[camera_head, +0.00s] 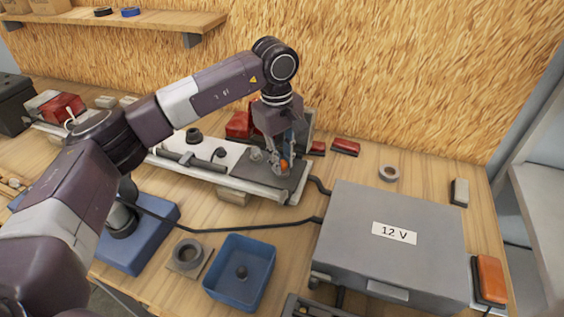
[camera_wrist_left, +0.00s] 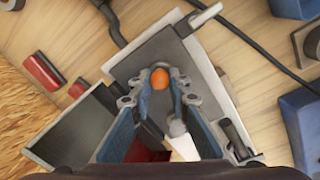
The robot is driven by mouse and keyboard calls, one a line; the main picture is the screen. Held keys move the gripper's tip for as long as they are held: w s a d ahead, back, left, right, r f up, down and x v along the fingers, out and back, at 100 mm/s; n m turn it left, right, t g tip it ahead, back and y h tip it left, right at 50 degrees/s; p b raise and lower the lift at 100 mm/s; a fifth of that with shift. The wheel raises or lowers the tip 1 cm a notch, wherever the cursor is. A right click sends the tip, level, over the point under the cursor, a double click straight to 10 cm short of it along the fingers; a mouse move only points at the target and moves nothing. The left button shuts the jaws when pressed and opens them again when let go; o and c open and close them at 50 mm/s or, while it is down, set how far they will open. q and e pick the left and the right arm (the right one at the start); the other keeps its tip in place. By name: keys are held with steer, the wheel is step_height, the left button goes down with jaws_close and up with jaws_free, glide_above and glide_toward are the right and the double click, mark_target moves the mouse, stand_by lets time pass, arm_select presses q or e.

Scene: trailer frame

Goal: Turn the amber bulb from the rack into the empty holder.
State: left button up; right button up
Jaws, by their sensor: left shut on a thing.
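My left gripper (camera_head: 281,158) reaches down over the right end of a long pale trailer frame (camera_head: 215,161). It is shut on the amber bulb (camera_head: 284,164), whose orange glass shows between the fingertips. In the left wrist view the amber bulb (camera_wrist_left: 160,78) sits between the two blue-padded fingers of the gripper (camera_wrist_left: 159,80), over a grey plate (camera_wrist_left: 140,64). The holder under the bulb is hidden, so I cannot tell whether the bulb touches it. A whitish bulb (camera_wrist_left: 177,127) stands close beside the fingers. My right gripper is not in view.
A grey box marked 12 V (camera_head: 397,235) stands right of the frame, with black cables. An upright panel (camera_wrist_left: 85,130) stands close to the gripper. A dark slotted piece (camera_head: 312,307) lies at the front edge.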

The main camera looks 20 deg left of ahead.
arm_select(q)
steer(key=shift+m, duration=0.7)
steer(key=o, duration=1.2)
steer(key=shift+r+p, duration=1.85)
steer(key=shift+r, duration=1.6)
steer(key=shift+r, duration=0.1)
